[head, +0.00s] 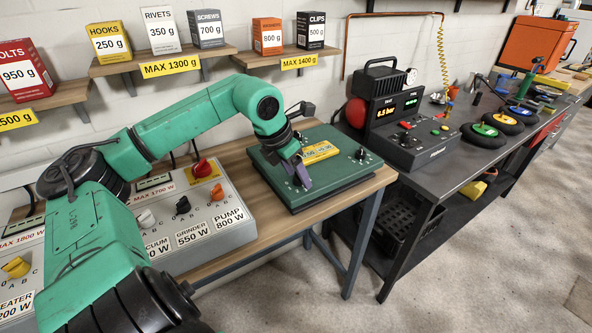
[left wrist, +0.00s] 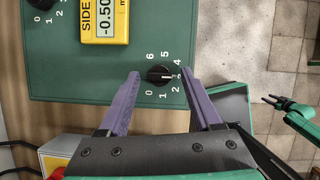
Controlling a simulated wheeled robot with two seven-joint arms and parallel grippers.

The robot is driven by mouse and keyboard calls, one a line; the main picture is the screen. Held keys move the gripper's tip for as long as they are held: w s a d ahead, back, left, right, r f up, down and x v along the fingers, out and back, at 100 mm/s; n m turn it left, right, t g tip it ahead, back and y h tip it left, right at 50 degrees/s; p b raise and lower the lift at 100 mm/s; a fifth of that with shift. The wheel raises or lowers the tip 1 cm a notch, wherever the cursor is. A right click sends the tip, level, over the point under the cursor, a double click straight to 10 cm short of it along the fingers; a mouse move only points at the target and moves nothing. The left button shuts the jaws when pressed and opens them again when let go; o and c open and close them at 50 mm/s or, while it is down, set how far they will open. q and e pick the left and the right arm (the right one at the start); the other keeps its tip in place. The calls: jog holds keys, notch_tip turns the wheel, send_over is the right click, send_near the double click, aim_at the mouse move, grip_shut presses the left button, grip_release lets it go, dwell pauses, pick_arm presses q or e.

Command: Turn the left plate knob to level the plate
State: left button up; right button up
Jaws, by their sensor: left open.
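The left plate knob (left wrist: 160,74) is a black dial with a light pointer line and a scale from 0 to 6 around it. It sits on the green plate (head: 331,190), near the corner closest to my left gripper (head: 303,174). In the left wrist view the purple fingers of this gripper (left wrist: 159,75) are open, one on each side of the knob. I see gaps between fingers and knob; the height difference is hard to judge. The pointer faces right, near 3. A yellow level gauge (left wrist: 106,18) on the plate shows "SIDE" and about -0.50. My right gripper is not identifiable.
A second knob (head: 361,153) is at the plate's right side. A grey switch panel (head: 190,215) with a red knob (head: 203,168) stands left of the plate. Shelves (head: 170,62) with boxes hang behind. A dark bench (head: 440,165) stands to the right.

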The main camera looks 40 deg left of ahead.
pick_arm(q)
grip_shut()
pick_arm(e)
jog(key=shift+s+d, duration=0.2)
jog(key=shift+s, duration=0.05)
jog(key=shift+d, duration=0.1)
